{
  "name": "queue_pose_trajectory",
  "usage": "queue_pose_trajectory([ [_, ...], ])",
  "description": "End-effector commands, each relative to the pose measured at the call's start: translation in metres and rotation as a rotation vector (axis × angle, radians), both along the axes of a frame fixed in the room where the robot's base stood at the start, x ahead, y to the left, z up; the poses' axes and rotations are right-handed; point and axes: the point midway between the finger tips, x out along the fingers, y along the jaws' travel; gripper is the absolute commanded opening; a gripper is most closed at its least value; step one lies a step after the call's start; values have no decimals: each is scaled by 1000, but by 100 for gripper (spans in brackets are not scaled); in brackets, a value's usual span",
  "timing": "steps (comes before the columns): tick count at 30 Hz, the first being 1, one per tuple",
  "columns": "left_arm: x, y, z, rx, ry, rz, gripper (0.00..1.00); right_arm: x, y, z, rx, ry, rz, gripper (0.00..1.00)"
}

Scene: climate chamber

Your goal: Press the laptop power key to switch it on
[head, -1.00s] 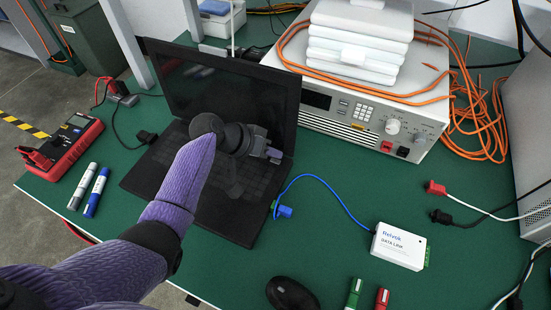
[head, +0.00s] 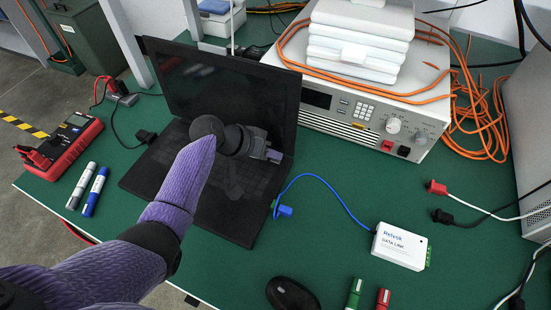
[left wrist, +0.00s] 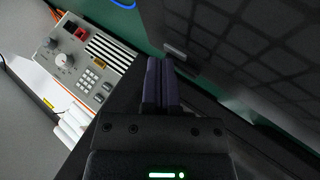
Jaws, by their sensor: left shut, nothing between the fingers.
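The black laptop (head: 235,92) stands open on the green bench, its screen dark. Its keyboard deck (head: 232,205) is partly hidden by my left arm. My left gripper (head: 275,155) is shut and empty, at the right side of the deck near the hinge. In the left wrist view the closed fingers (left wrist: 161,82) point toward a small grey bar-shaped key (left wrist: 175,51) at the edge of the keyboard (left wrist: 250,45). The fingertips are close to this key; I cannot tell whether they touch it. My right gripper is not in view.
A grey power supply (head: 345,110) with orange cable and white stacked boxes stands behind right. A white data link box (head: 400,246) with blue cable, a black mouse (head: 291,294), markers (head: 95,192) and a red multimeter (head: 65,145) lie around.

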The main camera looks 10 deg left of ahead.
Motion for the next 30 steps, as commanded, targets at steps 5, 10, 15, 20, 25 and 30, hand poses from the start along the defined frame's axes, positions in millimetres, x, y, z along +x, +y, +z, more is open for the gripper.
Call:
queue_pose_trajectory([
  [5,0,0,0,0,0,0,0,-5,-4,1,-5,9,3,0],
  [10,0,0,-1,0,0,0,0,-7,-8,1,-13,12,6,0],
  [15,0,0,-3,0,1,-1,0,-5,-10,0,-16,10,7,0],
  [20,0,0,-5,0,1,-1,0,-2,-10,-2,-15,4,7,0],
  [25,0,0,-7,0,1,-1,0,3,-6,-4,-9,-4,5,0],
  [30,0,0,-9,0,1,0,0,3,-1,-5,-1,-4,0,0],
])
